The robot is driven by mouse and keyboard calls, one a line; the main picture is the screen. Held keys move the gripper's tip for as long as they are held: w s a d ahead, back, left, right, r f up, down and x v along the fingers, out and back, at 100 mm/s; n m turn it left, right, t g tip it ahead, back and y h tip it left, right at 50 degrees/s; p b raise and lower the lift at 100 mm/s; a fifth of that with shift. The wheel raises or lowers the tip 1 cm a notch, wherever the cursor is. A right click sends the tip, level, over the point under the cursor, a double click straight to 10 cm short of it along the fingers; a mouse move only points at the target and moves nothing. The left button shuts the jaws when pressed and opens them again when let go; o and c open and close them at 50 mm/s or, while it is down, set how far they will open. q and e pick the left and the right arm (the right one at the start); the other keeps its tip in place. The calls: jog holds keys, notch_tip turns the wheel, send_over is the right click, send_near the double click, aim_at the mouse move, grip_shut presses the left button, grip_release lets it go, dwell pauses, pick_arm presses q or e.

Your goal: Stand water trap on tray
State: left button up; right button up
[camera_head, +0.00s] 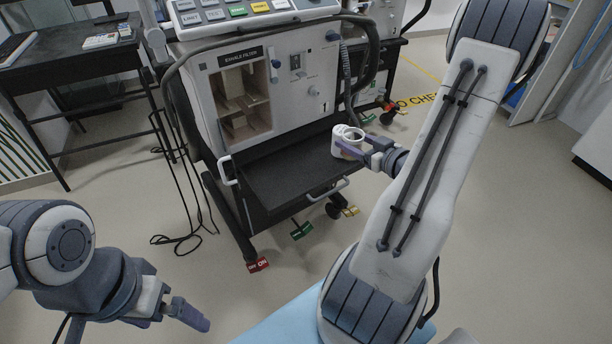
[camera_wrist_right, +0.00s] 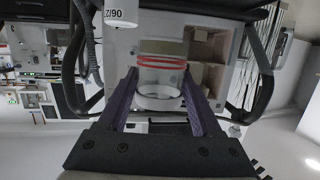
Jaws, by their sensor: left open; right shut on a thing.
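The water trap (camera_head: 347,143) is a small pale cup with a white ring. In the right wrist view, the water trap (camera_wrist_right: 162,78) looks clear with red bands and a white ring, and sits between my purple fingers. My right gripper (camera_head: 360,149) is shut on it. The trap shows at the right end of the dark tray (camera_head: 280,184) on the front of the ventilator; I cannot tell whether it touches the tray. It looks roughly upright. My left gripper (camera_head: 190,314) is open and empty at the lower left, far from the tray.
The ventilator (camera_head: 310,85) has an open compartment (camera_head: 243,98) above the tray. A handle (camera_head: 322,191) runs along the tray's front right edge. A dark side table (camera_head: 75,50) stands at the left, with cables hanging beside the ventilator. The tray's middle is bare.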

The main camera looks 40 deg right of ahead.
jog(key=shift+s+d+f, duration=0.15)
jog(key=shift+d+f, duration=0.1)
jog(key=shift+f, duration=0.1)
jog(key=shift+f+b, duration=0.15)
jog(key=shift+b, duration=0.15)
jog(key=b, duration=0.3)
send_over(319, 167)
notch_tip(319, 167, down, 6)
jog(key=shift+f, duration=0.25)
pick_arm(q)
jog(key=shift+f+b, duration=0.5)
jog(key=shift+f, duration=2.15)
pick_arm(e)
jog(key=shift+d+f, duration=0.1)
jog(key=shift+f, duration=1.9)
jog(key=shift+f, duration=0.2)
jog(key=o, duration=1.4)
pick_arm(q)
jog(key=shift+f, duration=0.15)
